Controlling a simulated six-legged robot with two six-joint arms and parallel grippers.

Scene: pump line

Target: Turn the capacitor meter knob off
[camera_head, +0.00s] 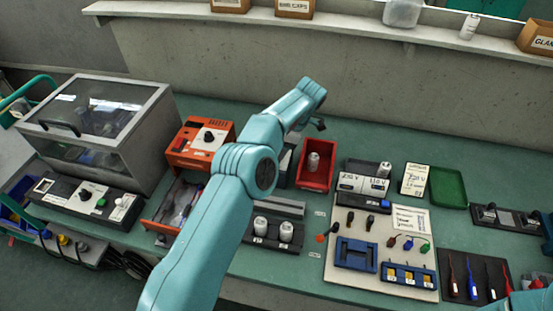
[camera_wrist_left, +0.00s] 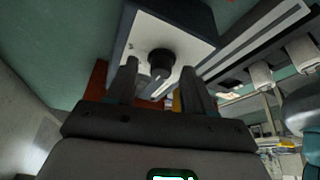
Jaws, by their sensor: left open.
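In the left wrist view, a dark box with a pale face, which looks like the capacitor meter (camera_wrist_left: 190,38), carries a round black knob (camera_wrist_left: 161,60). My left gripper (camera_wrist_left: 160,70) is open, with one finger on each side of the knob. I cannot tell whether the fingers touch it. In the head view, my left arm crosses the middle of the bench and hides most of the meter and the gripper's fingers. My right gripper is out of view; only a bit of teal arm shows at the lower right corner.
A red bin (camera_head: 327,171) with a white can stands right of the arm. An orange device (camera_head: 215,124) with its own knob is on the left. White cans (camera_head: 286,232) stand in a dark holder in front. A tool board (camera_head: 340,281) lies to the right.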

